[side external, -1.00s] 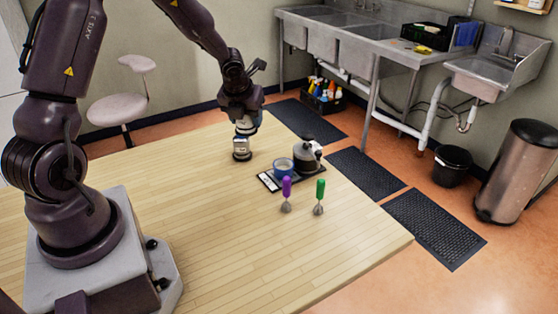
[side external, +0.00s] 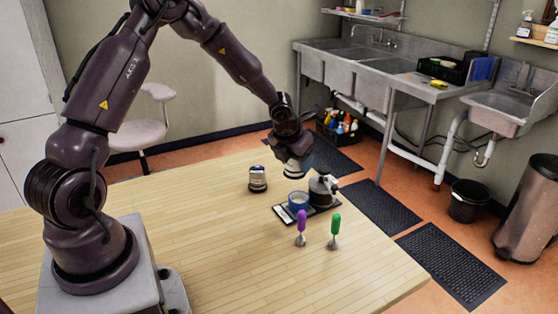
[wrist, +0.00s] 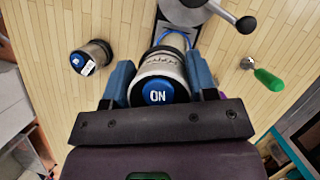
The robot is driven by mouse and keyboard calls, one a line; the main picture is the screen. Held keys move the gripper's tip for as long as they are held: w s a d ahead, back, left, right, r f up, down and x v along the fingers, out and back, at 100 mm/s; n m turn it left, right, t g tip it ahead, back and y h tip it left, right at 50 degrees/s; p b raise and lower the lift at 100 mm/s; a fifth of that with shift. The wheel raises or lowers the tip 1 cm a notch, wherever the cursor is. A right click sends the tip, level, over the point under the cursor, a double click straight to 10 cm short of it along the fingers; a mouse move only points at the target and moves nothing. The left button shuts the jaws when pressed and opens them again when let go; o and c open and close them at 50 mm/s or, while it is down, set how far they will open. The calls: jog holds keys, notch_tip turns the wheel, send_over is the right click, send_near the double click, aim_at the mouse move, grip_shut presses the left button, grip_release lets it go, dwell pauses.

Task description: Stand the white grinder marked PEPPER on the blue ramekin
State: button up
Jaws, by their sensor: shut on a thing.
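My gripper (wrist: 160,85) is shut on a pale grinder (wrist: 162,66) with a blue round end cap reading ON. Faint marks on its body are too small to read, so I cannot tell if it says PEPPER. In the side view my gripper (side external: 293,156) holds the grinder (side external: 293,173) above the table, just behind and above the blue ramekin (side external: 298,203). The ramekin stands on a dark tray; in the wrist view only a blue rim (wrist: 178,36) shows past the grinder. A second grinder (side external: 258,180) with a white label stands on the table, left of the ramekin.
A purple-handled tool (side external: 301,224) and a green-handled tool (side external: 335,228) stand in front. The table's left and front are clear.

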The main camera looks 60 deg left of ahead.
aim_at(294, 163)
jog(key=shift+w+d+f+m, duration=0.4)
jog(key=shift+w+d, duration=0.15)
jog(key=shift+f, duration=2.6)
jog(key=shift+f, duration=0.55)
jog(key=o, duration=0.9)
jog(key=shift+v, duration=5.45)
jog(key=shift+s+a, duration=0.15)
